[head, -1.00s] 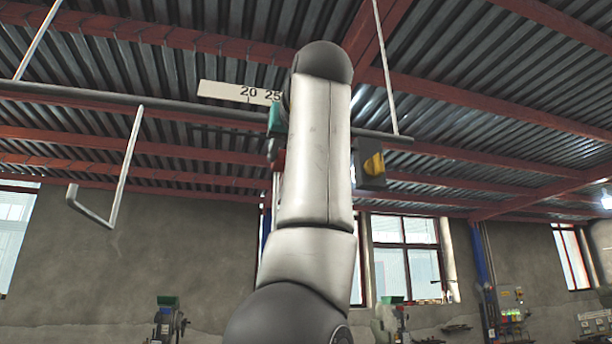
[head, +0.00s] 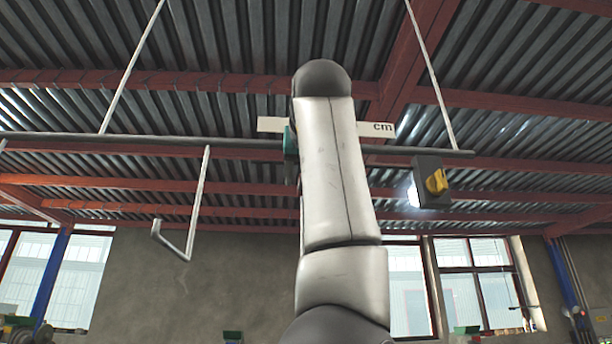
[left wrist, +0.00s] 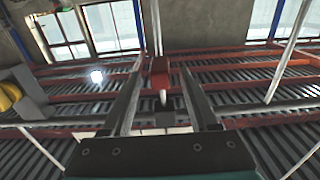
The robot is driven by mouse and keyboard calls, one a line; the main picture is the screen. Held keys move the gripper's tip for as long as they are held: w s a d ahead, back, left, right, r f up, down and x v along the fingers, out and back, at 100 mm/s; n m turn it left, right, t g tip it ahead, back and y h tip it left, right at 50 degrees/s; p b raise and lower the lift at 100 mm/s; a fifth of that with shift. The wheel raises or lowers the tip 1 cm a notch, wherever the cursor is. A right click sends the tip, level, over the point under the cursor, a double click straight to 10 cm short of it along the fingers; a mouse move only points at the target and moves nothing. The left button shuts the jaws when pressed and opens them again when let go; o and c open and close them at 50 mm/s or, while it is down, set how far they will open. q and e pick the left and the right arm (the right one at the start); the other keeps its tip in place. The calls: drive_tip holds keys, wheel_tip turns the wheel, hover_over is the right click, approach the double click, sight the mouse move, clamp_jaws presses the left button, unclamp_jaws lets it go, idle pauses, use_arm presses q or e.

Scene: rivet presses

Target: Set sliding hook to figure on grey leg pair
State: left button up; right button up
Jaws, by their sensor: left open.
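A red block (left wrist: 160,72) with a grey tip (left wrist: 163,97) and a thin light rod (left wrist: 157,25) shows in the left wrist view, apparently the sliding hook. It lies in line with the gap between the fingers of my left gripper (left wrist: 161,66), which is open; I cannot tell whether they touch it. In the head view my arm hides the red block and most of the gripper; only a teal part (head: 289,142) shows at the rail (head: 220,143). The white scale (head: 376,128) is partly covered, with "cm" readable at its right end. No grey leg pair is recognisable. My right gripper is not seen.
A bent white rod (head: 198,200) hangs from the rail on the left. A dark box with a yellow knob (head: 436,182) hangs near the right end. Thin hangers (head: 135,62) hold the rail below the roof beams.

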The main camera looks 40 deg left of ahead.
use_arm(q)
drive_tip(key=b+v, duration=0.3)
drive_tip(key=v, duration=1.2)
drive_tip(key=shift+s, duration=0.1)
